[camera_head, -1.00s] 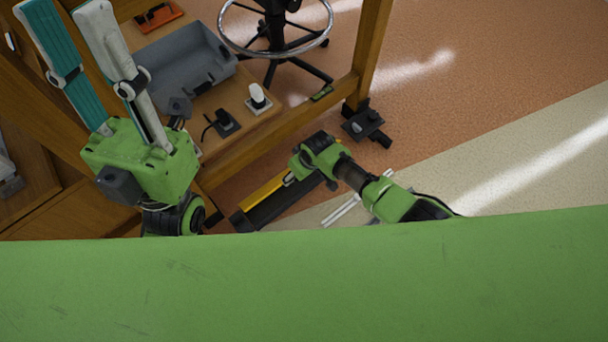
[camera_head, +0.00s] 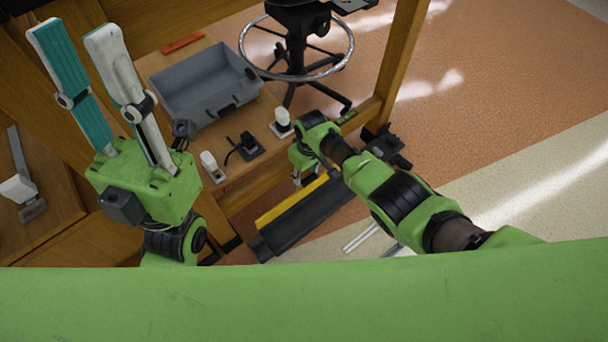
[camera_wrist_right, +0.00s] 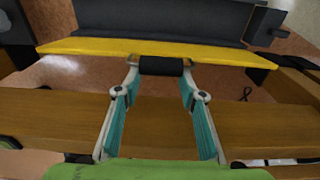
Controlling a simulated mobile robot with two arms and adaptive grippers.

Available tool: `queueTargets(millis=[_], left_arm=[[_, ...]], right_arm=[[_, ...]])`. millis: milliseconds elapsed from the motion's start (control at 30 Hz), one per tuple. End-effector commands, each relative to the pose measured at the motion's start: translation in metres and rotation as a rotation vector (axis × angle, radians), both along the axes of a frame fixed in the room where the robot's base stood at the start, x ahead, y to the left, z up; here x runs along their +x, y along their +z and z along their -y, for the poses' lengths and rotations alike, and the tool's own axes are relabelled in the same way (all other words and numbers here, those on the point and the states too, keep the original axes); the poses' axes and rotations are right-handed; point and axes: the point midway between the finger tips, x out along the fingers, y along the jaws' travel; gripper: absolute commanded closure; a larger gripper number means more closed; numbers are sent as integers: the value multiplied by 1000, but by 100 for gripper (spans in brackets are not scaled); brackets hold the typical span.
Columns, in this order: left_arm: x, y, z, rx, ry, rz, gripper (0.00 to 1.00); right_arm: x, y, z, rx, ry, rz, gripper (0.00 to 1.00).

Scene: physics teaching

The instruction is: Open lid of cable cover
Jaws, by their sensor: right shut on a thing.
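The cable cover is a long black body (camera_head: 308,217) with a yellow lid (camera_head: 290,201) along its far side, low beside the wooden bench. In the right wrist view the yellow lid (camera_wrist_right: 110,48) runs across the picture with black surface behind it. My right gripper (camera_head: 302,178) reaches down to the lid; its fingers are partly hidden by its wrist. In the wrist view this gripper (camera_wrist_right: 161,68) is shut on a dark tab (camera_wrist_right: 165,66) at the lid's near edge. How far the lid is tilted is hard to tell. My left gripper (camera_head: 72,35) is open and empty, fingers pointing up.
A wooden bench shelf (camera_head: 232,175) beyond the cover carries a grey bin (camera_head: 205,85), a black plug (camera_head: 247,147) and white plugs (camera_head: 282,122). A wooden leg (camera_head: 400,65) and a stool (camera_head: 297,50) stand further right. Open floor (camera_head: 500,90) lies to the right.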

Motion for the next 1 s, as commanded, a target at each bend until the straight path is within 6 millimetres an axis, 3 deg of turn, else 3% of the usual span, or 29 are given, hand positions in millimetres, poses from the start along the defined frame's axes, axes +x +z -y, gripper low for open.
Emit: queueTargets(millis=[33, 733, 767, 800, 867, 1000], left_arm=[[0, -4, 0, 0, 0, 0, 71], [0, -5, 0, 0, 1, 1, 71], [0, -5, 0, 0, 1, 2, 71], [0, -5, 0, -1, 1, 3, 71], [0, -5, 0, -1, 1, 3, 71], [0, -5, 0, 0, 1, 3, 71]], right_arm=[[-2, -9, 8, -14, -3, -4, 100], [0, -10, 9, -15, -1, -7, 100], [0, -10, 9, -15, -1, -7, 55], [0, -10, 9, -15, -2, -7, 45], [0, -9, 8, -13, -2, -6, 29], [2, -6, 5, -9, 0, -5, 28]])
